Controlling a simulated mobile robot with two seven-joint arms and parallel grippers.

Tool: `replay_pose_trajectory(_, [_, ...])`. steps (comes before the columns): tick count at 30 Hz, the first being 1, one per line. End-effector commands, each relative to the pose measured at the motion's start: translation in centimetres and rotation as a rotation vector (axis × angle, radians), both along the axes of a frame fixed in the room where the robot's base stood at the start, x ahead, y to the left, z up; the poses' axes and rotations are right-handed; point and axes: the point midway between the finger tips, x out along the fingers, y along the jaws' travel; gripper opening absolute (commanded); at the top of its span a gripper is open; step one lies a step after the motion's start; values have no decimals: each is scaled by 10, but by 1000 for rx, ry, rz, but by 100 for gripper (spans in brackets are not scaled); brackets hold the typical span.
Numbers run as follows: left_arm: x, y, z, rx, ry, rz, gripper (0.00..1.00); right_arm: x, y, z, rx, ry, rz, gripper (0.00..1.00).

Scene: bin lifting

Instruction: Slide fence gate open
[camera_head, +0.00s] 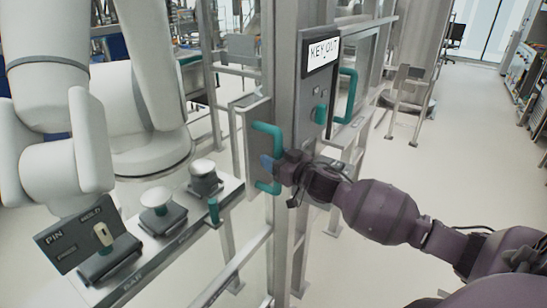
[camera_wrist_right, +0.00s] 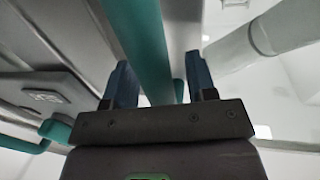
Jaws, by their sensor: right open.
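The fence gate has a metal frame with a teal C-shaped handle (camera_head: 266,128) on the left side of a tall grey post (camera_head: 283,70). My right gripper (camera_head: 268,164) is at this handle, reaching in from the right. In the right wrist view, the teal bar (camera_wrist_right: 148,45) runs between the two blue fingertips of the open gripper (camera_wrist_right: 160,85), and the fingers do not close on it. The gripper hides part of the handle in the head view. My left gripper is not in view.
A second teal handle (camera_head: 347,96) is beside a grey panel with a "KEY OUT" sign (camera_head: 323,52). A white robot arm (camera_head: 60,120) stands at the left, behind a bench with knobs (camera_head: 158,197). The floor at the right (camera_head: 460,130) is clear.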

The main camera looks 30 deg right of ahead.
Motion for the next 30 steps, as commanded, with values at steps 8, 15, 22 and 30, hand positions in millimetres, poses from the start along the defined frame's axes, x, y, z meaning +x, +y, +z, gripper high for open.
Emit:
replay_pose_trajectory(8, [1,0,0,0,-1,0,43,6,1,0,-1,1,0,52])
replay_pose_trajectory(15, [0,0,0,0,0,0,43,6,1,0,-1,1,0,36])
replay_pose_trajectory(22, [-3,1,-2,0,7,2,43,6,1,0,-1,0,0,1])
replay_pose_trajectory(30, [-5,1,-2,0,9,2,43,7,2,0,-1,0,0,0])
